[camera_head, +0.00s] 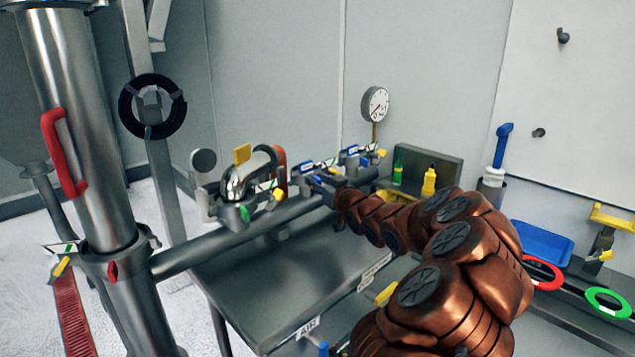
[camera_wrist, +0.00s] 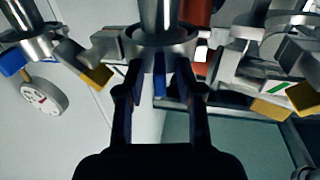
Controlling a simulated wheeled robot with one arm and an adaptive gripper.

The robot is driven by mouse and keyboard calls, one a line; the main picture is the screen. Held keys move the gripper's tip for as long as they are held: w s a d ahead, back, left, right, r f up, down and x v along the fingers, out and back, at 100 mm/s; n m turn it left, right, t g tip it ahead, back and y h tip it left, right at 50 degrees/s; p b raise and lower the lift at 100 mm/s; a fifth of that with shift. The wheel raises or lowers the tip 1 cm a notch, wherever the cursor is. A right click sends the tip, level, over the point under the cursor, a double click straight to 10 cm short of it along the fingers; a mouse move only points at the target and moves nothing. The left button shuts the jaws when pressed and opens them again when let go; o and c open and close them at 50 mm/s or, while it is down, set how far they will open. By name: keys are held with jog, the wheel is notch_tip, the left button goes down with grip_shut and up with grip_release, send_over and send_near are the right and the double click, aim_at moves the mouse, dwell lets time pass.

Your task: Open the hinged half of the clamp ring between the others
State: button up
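Several metal clamp rings sit along a horizontal pipe. The middle clamp ring (camera_wrist: 160,45) has a blue tab (camera_wrist: 160,78) and fills the top centre of the wrist view. In the head view this ring (camera_head: 308,172) is small and partly hidden by my gripper. My gripper (camera_wrist: 160,88) is open, with one finger on each side of the blue tab and gaps visible beside it. The gripper also shows in the head view (camera_head: 325,185), at the front of the middle ring. I cannot tell whether any finger touches the ring.
A neighbouring clamp ring with a yellow tab (camera_wrist: 270,107) is close on the right in the wrist view. Another ring (camera_wrist: 28,40) and a gauge (camera_wrist: 42,98) are on the left. A steel table (camera_head: 290,275) lies below the pipe. A thick column (camera_head: 90,150) stands at left.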

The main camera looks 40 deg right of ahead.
grip_shut()
jog(key=shift+a, duration=0.2)
dwell(0.3)
jog(key=shift+f+b, duration=0.1)
jog(key=shift+b, duration=0.5)
jog(key=shift+h+b, duration=0.3)
jog(key=shift+b, duration=0.9)
